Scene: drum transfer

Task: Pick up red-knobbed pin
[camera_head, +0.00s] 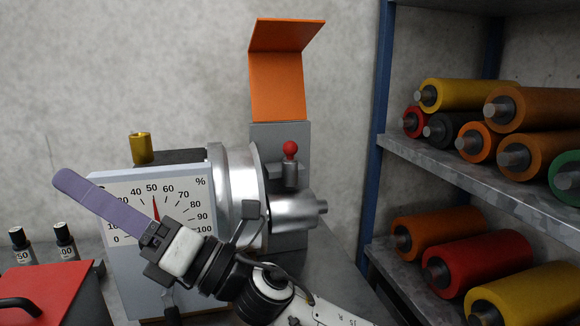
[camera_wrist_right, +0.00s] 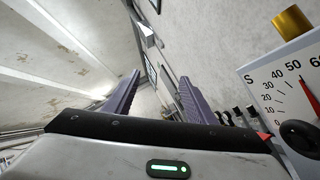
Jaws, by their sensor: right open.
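The red-knobbed pin (camera_head: 290,150) stands upright in a grey metal holder above the short steel shaft, right of the middle in the head view. My right gripper (camera_head: 68,181) is to the left of it, in front of the white dial panel, with its purple fingers pointing up and left, away from the pin. In the right wrist view the two purple fingers (camera_wrist_right: 157,84) are spread apart with nothing between them. The pin is not visible in that view. My left gripper is not in view.
The dial panel (camera_head: 109,187) has a brass knob (camera_head: 141,148) above it. A steel drum (camera_head: 232,185) and an upright orange plate (camera_head: 277,86) stand beside the pin. Shelves with coloured rollers (camera_head: 468,262) are at right. A red box (camera_head: 50,287) and small bottles (camera_head: 65,243) are at left.

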